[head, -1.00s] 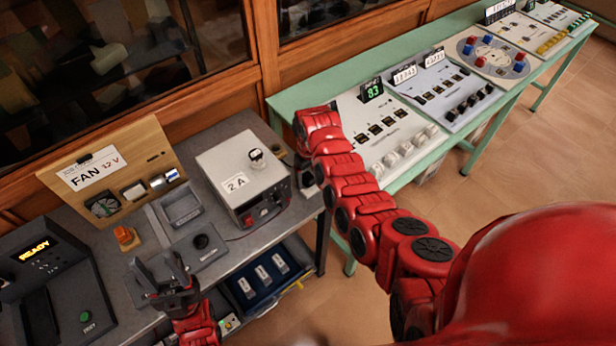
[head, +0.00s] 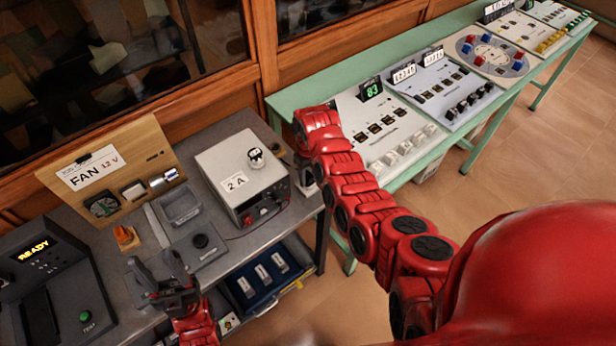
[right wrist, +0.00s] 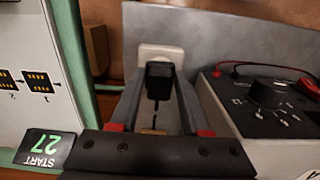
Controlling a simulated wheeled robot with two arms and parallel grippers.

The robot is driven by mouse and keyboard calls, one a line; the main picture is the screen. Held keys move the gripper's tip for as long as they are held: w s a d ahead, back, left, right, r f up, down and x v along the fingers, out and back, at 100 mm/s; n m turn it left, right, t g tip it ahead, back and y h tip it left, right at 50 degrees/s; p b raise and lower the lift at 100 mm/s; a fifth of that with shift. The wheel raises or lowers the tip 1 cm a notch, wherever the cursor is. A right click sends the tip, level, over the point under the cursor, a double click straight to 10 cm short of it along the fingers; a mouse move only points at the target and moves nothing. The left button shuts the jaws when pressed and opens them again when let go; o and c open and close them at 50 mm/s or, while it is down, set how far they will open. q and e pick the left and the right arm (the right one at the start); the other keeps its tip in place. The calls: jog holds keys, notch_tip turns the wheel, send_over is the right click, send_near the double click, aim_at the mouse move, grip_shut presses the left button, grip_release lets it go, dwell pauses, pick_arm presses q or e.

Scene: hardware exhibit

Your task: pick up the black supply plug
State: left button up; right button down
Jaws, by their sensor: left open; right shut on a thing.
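The black supply plug (right wrist: 158,78) shows in the right wrist view, in front of a white socket block (right wrist: 160,52) on a grey upright panel. My right gripper (right wrist: 160,85) is shut on the plug, one finger on each side. I cannot tell how far the plug sits in the socket. In the head view my right arm reaches behind the right side of the grey supply box (head: 240,165), and its gripper and the plug are mostly hidden there. My left gripper (head: 160,270) is open and empty over the front of the grey workbench (head: 135,225).
A wooden fan board (head: 115,180), a small orange part (head: 124,234) and a READY tester (head: 50,270) stand on the workbench. A blue drawer tray (head: 245,300) is below its front edge. A green bench (head: 290,100) with panels stands to the right.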

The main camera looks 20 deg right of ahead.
aim_at(308, 176)
jog(key=shift+r, duration=0.1)
jog(key=shift+r+b, duration=1.45)
jog(key=shift+r, duration=0.05)
jog(key=shift+s+a+r, duration=0.1)
jog(key=shift+s+a, duration=0.25)
jog(key=shift+s, duration=0.2)
jog(key=shift+s+a+r, duration=0.1)
jog(key=shift+s+a, duration=0.2)
jog(key=shift+s, duration=0.25)
jog(key=s+a+p, duration=0.2)
jog(key=s+p, duration=0.1)
jog(key=s, duration=0.3)
jog(key=s+a+r+p, duration=0.1)
jog(key=s+a+p, duration=0.2)
jog(key=s, duration=0.3)
jog(key=shift+s+a+r+p, duration=0.2)
jog(key=shift+a+p, duration=0.05)
jog(key=shift+p, duration=0.3)
